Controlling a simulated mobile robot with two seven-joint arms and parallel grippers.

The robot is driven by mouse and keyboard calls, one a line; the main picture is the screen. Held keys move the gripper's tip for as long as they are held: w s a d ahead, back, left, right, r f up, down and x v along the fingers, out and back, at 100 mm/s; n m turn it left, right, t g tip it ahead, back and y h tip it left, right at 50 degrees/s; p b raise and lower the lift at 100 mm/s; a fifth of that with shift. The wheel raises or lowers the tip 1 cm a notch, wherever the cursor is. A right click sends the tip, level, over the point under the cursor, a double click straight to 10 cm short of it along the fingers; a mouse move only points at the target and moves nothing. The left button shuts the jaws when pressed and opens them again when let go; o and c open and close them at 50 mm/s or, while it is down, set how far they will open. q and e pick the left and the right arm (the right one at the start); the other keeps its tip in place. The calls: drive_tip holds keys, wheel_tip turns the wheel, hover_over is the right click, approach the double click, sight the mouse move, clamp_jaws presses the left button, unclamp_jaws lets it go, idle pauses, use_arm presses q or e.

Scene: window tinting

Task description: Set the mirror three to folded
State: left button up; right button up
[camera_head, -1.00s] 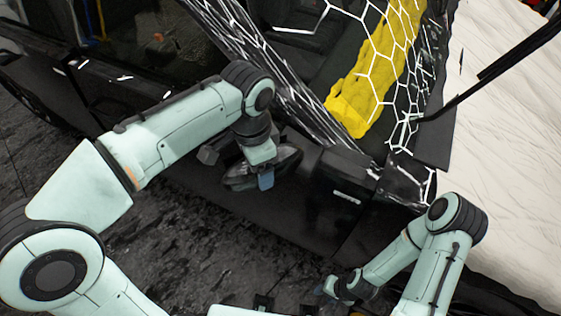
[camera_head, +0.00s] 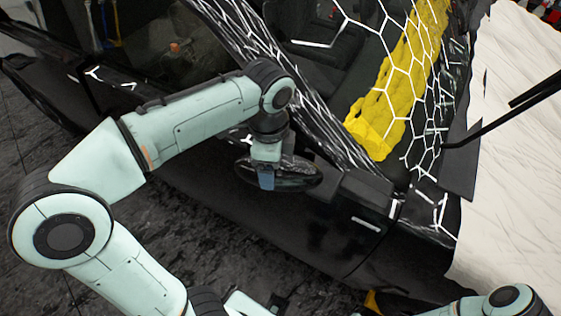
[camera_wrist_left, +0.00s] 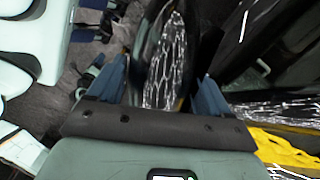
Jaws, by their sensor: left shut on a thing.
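The dark side mirror (camera_head: 300,178) is on the black car's door, near the foot of the windshield pillar. It lies lengthwise close along the door, as far as the head view shows. My left gripper (camera_head: 266,180) is on the mirror from above, its blue fingers across the housing. In the left wrist view the mirror (camera_wrist_left: 166,65) is between the two blue fingers, its face reflecting a white pattern. How the mirror joins the door is partly hidden. My right arm (camera_head: 465,306) is at the bottom right; its gripper is not clearly seen.
The black car door (camera_head: 300,225) is just below the mirror. The windshield pillar (camera_head: 305,105) carries white line patterns. A yellow cloth-like piece (camera_head: 400,85) lies behind the glass. A cream cover (camera_head: 515,150) lies at right. Dark floor (camera_head: 190,240) is open at lower left.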

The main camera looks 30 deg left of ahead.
idle(0.4)
use_arm(q)
drive_tip(key=o, duration=1.4)
drive_tip(key=shift+w, duration=0.15)
drive_tip(key=shift+r, duration=0.15)
wheel_tip(320, 180, up, 13)
drive_tip(key=p, duration=0.3)
use_arm(e)
drive_tip(key=w+r, duration=0.1)
drive_tip(key=r, duration=0.1)
drive_tip(key=w+r, duration=0.1)
drive_tip(key=w, duration=0.1)
drive_tip(key=shift+w+r, duration=0.2)
drive_tip(key=shift+r, duration=0.2)
drive_tip(key=shift+s, duration=0.1)
